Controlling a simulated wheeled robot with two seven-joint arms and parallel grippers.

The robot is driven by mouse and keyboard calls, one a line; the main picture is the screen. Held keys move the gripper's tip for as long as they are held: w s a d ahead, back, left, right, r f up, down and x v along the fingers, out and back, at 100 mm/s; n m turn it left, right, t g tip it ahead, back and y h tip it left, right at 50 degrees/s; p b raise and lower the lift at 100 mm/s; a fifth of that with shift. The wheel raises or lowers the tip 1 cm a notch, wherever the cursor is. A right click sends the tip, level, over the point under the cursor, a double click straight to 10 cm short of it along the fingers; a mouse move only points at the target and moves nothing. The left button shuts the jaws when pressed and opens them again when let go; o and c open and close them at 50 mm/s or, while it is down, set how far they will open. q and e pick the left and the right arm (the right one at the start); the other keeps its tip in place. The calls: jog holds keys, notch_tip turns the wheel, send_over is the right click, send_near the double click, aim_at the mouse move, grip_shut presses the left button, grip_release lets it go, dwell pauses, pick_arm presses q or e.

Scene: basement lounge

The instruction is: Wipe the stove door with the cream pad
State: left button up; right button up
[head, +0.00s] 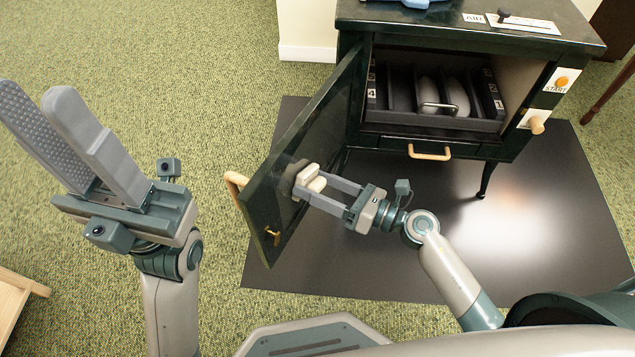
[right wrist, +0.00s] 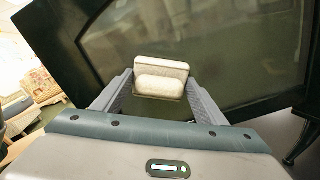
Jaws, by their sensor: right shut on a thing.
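The stove door (head: 322,118) is a dark green panel standing open, hinged at the stove's left side. Its inner face is toward my right arm and fills the back of the right wrist view (right wrist: 225,55). My right gripper (head: 314,186) is shut on the cream pad (head: 309,174). The pad is at the door's inner face and seems to touch it; the contact is hidden. A grey patch shows on the door beside the pad. In the right wrist view the pad (right wrist: 161,68) sits between both fingers. My left gripper (head: 40,105) is raised at the left, open and empty.
The dark stove (head: 470,45) holds a slotted rack (head: 430,118) with pale discs. A wooden handle (head: 236,180) is on the door's outer side, and a brass latch (head: 272,235) near its lower edge. A black floor mat (head: 400,275) lies below.

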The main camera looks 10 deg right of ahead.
aim_at(318, 170)
jog(key=shift+s+a+p, duration=0.5)
jog(key=shift+s+a, duration=0.6)
jog(key=shift+s, duration=0.1)
jog(key=shift+s, duration=0.1)
jog(key=shift+w+d, duration=1.25)
jog(key=shift+w, duration=0.15)
jog(key=shift+w+d+b, duration=0.3)
jog(key=shift+w+d, duration=0.2)
jog(key=shift+w, duration=0.2)
jog(key=shift+w+d+b, duration=0.25)
jog(key=shift+w+d, duration=0.2)
jog(key=shift+w, duration=0.25)
jog(key=shift+w, duration=0.1)
